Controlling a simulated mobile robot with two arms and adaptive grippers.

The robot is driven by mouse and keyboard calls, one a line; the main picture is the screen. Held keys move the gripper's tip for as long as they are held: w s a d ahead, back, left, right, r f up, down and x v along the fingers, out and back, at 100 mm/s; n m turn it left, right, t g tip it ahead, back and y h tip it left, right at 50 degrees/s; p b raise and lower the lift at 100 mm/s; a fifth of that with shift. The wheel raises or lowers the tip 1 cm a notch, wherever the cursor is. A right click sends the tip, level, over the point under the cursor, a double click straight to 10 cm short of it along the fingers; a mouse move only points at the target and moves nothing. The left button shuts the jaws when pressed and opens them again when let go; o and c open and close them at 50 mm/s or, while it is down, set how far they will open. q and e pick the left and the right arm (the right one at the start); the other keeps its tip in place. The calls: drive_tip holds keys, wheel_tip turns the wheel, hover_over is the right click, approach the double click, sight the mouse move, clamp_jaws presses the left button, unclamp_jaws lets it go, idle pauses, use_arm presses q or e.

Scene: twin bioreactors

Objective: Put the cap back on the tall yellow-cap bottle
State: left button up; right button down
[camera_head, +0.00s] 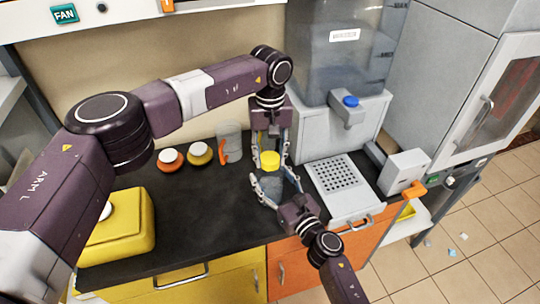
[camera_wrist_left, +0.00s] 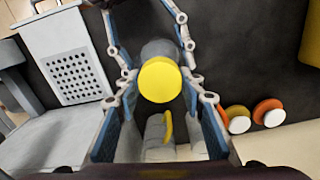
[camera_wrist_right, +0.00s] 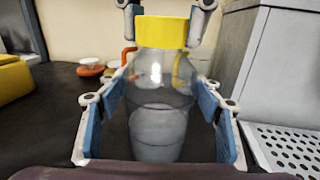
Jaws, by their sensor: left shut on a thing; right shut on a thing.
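The tall clear bottle (camera_wrist_right: 158,110) stands upright on the black counter; it also shows in the head view (camera_head: 268,187). My right gripper (camera_head: 272,178) is shut around its body from the front. The yellow cap (camera_wrist_right: 162,33) is at the bottle's top, level and in line with it. It also shows in the head view (camera_head: 270,160) and the left wrist view (camera_wrist_left: 160,80). My left gripper (camera_head: 269,157) points down from above and is shut on the cap. The cap hides the bottle's mouth, so I cannot tell whether it is fully seated.
An orange lid (camera_head: 171,158), a yellow-orange lid (camera_head: 200,153) and a clear jug (camera_head: 229,142) stand behind to the left. A yellow container (camera_head: 120,230) is at the front left. A dispenser with a perforated tray (camera_head: 345,175) is close on the right.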

use_arm(q)
drive_tip(key=m, duration=0.2)
drive_tip(key=shift+m, duration=0.3)
drive_tip(key=o, duration=1.4)
wheel_tip(320, 180, up, 12)
drive_tip(key=shift+r, duration=0.1)
use_arm(e)
drive_tip(key=c, duration=0.6)
unclamp_jaws()
drive_tip(key=shift+o, duration=0.2)
